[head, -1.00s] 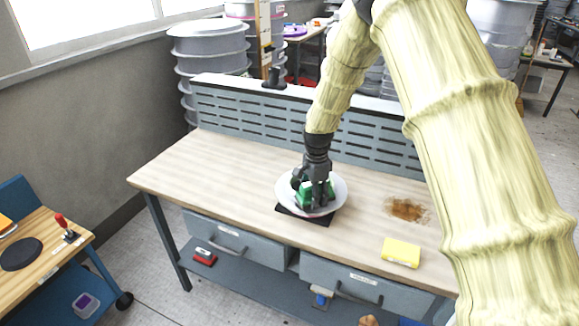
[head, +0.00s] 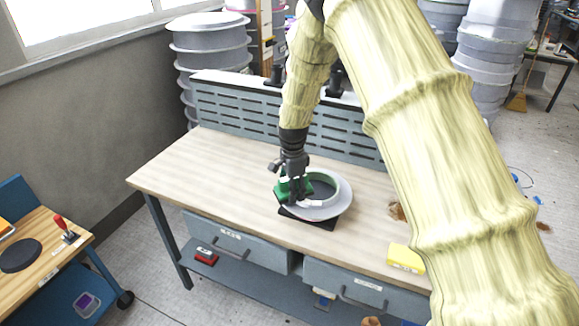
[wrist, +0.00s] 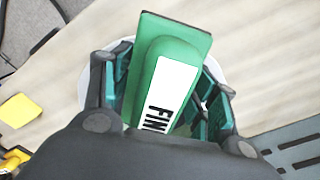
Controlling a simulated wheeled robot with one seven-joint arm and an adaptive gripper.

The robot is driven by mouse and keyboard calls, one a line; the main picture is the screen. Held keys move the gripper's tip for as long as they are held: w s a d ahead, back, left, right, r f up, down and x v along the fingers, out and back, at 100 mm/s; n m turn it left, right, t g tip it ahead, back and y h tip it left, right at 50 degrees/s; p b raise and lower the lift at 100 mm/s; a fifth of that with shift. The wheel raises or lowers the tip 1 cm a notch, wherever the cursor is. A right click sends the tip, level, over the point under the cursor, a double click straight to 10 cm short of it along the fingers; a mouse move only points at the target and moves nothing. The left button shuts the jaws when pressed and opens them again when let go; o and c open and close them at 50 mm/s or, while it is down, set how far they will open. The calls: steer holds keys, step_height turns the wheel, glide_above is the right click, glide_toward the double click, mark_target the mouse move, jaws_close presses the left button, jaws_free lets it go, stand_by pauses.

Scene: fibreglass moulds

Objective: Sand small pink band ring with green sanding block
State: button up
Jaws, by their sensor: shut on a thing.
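My gripper (head: 292,190) is shut on the green sanding block (head: 281,190), at the left side of a pale round piece (head: 344,203) with a raised ring-shaped band. The piece lies on a dark square mat (head: 322,223) on the workbench. In the wrist view the green block (wrist: 145,65) sits between the fingers, its white label starting "FIN". I cannot tell whether the block touches the band. The block hides the left part of the piece.
A yellow block (head: 405,258) lies near the bench's front right edge. The slotted grey panel (head: 235,110) bounds the bench at the back. The left part of the bench (head: 210,165) is clear.

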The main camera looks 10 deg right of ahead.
steer(key=r, duration=0.2)
steer(key=r+p, duration=0.1)
steer(key=r, duration=0.1)
steer(key=shift+s+d, duration=0.1)
steer(key=shift+s, duration=0.1)
steer(key=shift+c, duration=0.2)
steer(key=shift+w+r+p, duration=0.2)
steer(key=shift+r+p, duration=0.75)
steer(key=shift+s+r+p, duration=0.15)
steer(key=shift+r+p, duration=0.4)
steer(key=shift+r, duration=0.5)
steer(key=shift+f, duration=0.1)
steer(key=shift+o, duration=0.2)
